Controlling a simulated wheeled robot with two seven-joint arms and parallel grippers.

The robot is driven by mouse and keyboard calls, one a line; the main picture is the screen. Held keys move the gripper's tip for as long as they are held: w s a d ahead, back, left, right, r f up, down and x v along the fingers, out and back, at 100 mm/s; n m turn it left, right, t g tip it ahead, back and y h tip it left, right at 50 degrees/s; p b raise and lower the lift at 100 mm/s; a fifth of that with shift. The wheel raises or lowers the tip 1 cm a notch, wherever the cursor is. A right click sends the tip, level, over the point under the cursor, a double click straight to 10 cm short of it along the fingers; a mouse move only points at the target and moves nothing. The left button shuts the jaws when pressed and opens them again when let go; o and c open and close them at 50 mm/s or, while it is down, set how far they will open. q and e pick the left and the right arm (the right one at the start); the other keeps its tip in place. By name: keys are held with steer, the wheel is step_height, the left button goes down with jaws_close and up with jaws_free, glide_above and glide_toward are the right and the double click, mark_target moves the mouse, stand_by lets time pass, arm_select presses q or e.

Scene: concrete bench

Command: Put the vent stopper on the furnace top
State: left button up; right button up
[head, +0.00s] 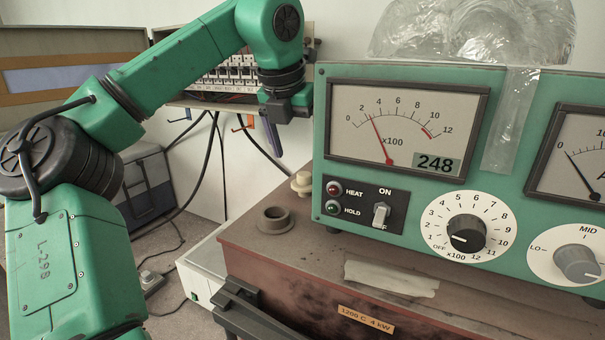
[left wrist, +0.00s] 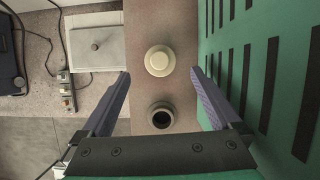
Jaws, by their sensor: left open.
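The vent stopper (head: 302,182) is a small cream knob standing on the brown furnace top (head: 255,240), close to the green control box. In the left wrist view the stopper (left wrist: 160,60) is a round cream disc with a raised middle. The vent (head: 275,221) is a short grey-brown collar on the furnace top, nearer the front; its dark hole (left wrist: 160,116) shows in the left wrist view. My left gripper (head: 272,138) hangs above the furnace top, pointing down.
The green control box (head: 408,190) with dials stands on the furnace, right beside my left gripper. An open electrical panel (head: 228,82) and hanging cables are behind. A white box (head: 203,268) sits left of the furnace. A pale strip (head: 390,279) lies on the furnace top.

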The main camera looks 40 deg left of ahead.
arm_select(q)
steer(key=v, duration=0.4)
steer(key=shift+s+d+r, duration=0.1)
steer(key=shift+r, duration=0.2)
steer(key=shift+f, duration=0.1)
